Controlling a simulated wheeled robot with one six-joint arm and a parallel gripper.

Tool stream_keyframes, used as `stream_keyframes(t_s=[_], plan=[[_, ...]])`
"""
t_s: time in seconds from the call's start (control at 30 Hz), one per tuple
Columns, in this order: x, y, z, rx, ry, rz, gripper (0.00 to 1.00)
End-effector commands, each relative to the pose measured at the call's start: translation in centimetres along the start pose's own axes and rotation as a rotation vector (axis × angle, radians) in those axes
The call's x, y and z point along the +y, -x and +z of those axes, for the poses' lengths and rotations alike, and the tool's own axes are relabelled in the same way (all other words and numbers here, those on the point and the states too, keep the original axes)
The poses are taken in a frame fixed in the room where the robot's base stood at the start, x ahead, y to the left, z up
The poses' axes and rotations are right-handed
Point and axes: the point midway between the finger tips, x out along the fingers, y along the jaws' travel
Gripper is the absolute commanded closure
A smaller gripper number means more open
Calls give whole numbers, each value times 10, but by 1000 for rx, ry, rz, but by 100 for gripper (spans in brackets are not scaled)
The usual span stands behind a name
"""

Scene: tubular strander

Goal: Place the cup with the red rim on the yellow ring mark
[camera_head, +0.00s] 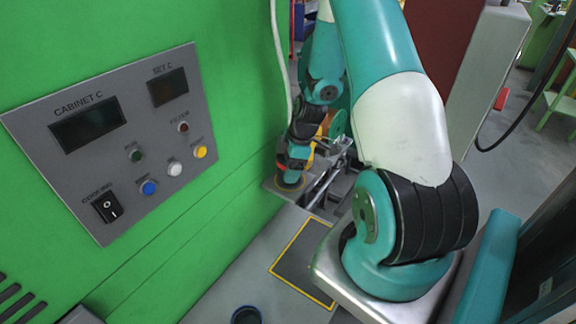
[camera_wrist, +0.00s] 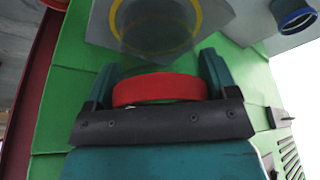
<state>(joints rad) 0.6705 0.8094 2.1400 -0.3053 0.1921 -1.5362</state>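The cup with the red rim (camera_wrist: 160,88) is between the two fingers of my gripper (camera_wrist: 158,75) in the wrist view. Its red rim is nearest the camera, and its greyish body reaches away from it. The yellow ring mark (camera_wrist: 201,14) shows around the cup's far end, on a grey plate. In the head view my gripper (camera_head: 293,160) is low over the grey plate beside the green cabinet, and part of the yellow ring mark (camera_head: 290,187) shows under the cup. I cannot tell whether the cup's base touches the plate.
A blue-rimmed cup (camera_head: 247,315) stands at the bottom of the head view; it also shows in the wrist view (camera_wrist: 294,16). A yellow-outlined dark rectangle (camera_head: 300,265) lies on the grey surface. The green cabinet with its grey switch panel (camera_head: 115,140) walls off the left side.

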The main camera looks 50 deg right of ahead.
Motion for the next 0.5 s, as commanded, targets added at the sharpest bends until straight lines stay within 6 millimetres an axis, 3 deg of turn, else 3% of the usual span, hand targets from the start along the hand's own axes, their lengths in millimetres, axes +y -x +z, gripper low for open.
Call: stream_keyframes(t_s=[0.27, 0.5], plan=[[1, 12, -1, 0, 0, 4, 21], [1, 58, 0, 0, 1, 9, 21]])
